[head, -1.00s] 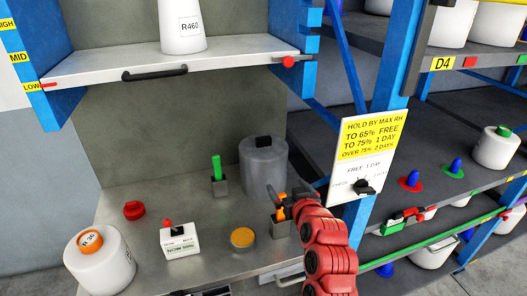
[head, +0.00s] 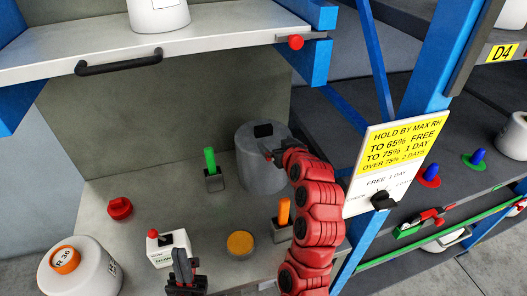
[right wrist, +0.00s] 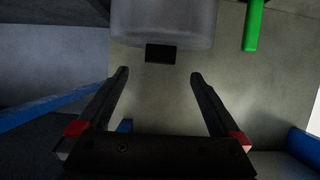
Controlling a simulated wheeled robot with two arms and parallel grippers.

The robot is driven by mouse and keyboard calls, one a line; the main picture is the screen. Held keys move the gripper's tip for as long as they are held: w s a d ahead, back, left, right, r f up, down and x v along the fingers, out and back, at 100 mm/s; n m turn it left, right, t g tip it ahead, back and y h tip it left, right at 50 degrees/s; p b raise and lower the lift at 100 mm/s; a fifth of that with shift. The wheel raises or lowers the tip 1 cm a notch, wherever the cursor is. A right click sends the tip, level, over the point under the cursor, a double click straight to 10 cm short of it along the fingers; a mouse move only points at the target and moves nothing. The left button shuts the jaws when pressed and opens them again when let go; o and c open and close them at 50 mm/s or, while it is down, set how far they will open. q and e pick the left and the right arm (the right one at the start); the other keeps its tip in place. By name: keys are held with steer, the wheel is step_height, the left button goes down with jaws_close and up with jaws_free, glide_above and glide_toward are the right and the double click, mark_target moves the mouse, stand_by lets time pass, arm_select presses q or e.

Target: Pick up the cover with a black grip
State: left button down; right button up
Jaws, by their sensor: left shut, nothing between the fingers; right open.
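The cover is a grey, see-through cylinder (head: 258,172) standing at the back of the bench, with a black grip (head: 263,130) on its top. My right gripper (head: 270,152) is in front of the cover's upper part, just below the grip in the picture. In the right wrist view my right gripper (right wrist: 159,75) is open and empty. The black grip (right wrist: 160,53) shows just beyond the fingertips, lined up with the gap between them, and the cover (right wrist: 165,20) fills the top. My left gripper (head: 184,268) is shut and empty at the front, by the white box.
A green stick (head: 210,160) stands in a holder left of the cover; an orange stick (head: 284,211) stands beside my right arm. A white box (head: 168,247), yellow disc (head: 240,244), red knob (head: 120,208) and white bobbin (head: 80,269) are nearby. A shelf (head: 200,42) hangs above.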

mark_target(264, 131)
steer(key=x, duration=0.7)
steer(key=shift+w+f, duration=0.15)
steer(key=shift+w, duration=0.1)
steer(key=shift+w+a+p, duration=0.2)
steer(key=shift+w+p, duration=0.15)
steer(key=shift+w, duration=0.15)
steer(key=x, duration=0.2)
steer(key=shift+w+a+p, duration=0.3)
steer(key=shift+w+p, duration=0.05)
steer(key=shift+p, duration=0.05)
steer(key=shift+x, duration=0.75)
steer(key=shift+c, duration=0.3)
jaws_close()
